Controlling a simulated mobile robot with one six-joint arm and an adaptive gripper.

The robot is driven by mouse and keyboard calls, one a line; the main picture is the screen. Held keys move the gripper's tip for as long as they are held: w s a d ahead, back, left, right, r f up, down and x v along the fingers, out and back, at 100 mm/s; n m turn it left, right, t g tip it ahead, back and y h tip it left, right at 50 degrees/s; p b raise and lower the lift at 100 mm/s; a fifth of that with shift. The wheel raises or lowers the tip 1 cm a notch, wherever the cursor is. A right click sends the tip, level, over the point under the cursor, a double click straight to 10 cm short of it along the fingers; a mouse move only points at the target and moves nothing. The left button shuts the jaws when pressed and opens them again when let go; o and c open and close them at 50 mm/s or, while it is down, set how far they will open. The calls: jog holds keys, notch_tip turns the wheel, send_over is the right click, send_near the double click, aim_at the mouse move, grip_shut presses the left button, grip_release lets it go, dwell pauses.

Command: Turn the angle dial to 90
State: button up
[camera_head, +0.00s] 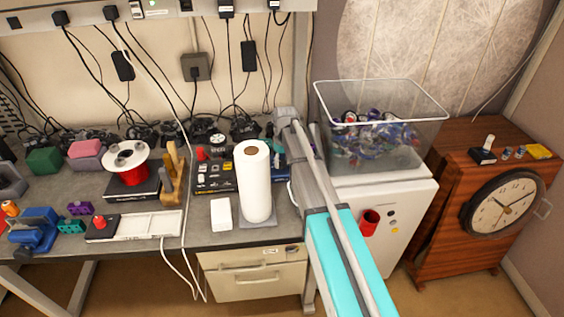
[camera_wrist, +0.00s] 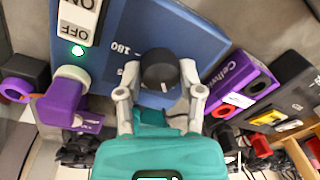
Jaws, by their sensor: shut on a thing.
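The angle dial is a black round knob (camera_wrist: 158,72) on a blue panel (camera_wrist: 195,38) in the wrist view. My gripper (camera_wrist: 160,92) has one finger on each side of the knob and is shut on it. A white mark shows on the knob's right side. The printed number 180 is left of the knob, with another number below it partly hidden; 90 cannot be read. An ON/OFF switch (camera_wrist: 80,22) sits on the panel's left with a green light under it. In the head view my arm hides the gripper and the dial.
A purple device (camera_wrist: 62,102) is left of the panel and another purple box (camera_wrist: 240,82) is right of it. In the head view a paper towel roll (camera_head: 254,185) stands on the bench left of my arm. A clear bin (camera_head: 380,150) is on the right.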

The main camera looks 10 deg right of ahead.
jog(key=m, duration=0.4)
jog(key=shift+m, duration=0.3)
jog(key=m, duration=0.3)
jog(key=shift+m+t, duration=0.3)
jog(key=o, duration=1.2)
jog(key=shift+c, duration=0.2)
jog(key=shift+n, duration=0.4)
